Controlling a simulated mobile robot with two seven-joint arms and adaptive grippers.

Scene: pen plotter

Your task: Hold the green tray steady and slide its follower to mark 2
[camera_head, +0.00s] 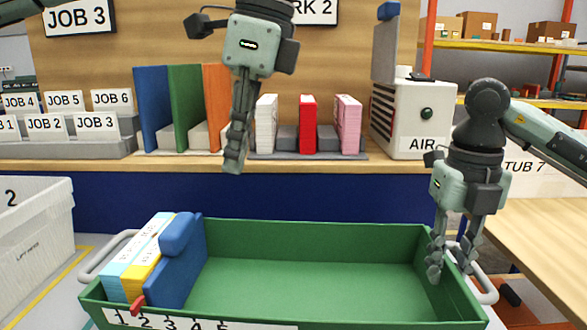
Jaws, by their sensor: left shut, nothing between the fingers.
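The green tray (310,238) stands in front of me with a handle at each end. The blue follower (190,262) stands upright across its left part, against blue-and-white and yellow packs (140,263). Its red pointer (138,306) is above the number strip (200,321), close to mark 2; the exact alignment is hard to tell. My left gripper (234,160) is shut and empty, above and behind the tray, clear of the follower. My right gripper (450,268) is at the tray's right end, with one finger inside and one outside, closed on the end wall.
A white bin (35,240) is left of the tray. Behind, a bench holds upright folders (185,110), a red box (308,123) and a white AIR unit (413,115). A wooden table (545,235) is at the right. The tray's middle is empty.

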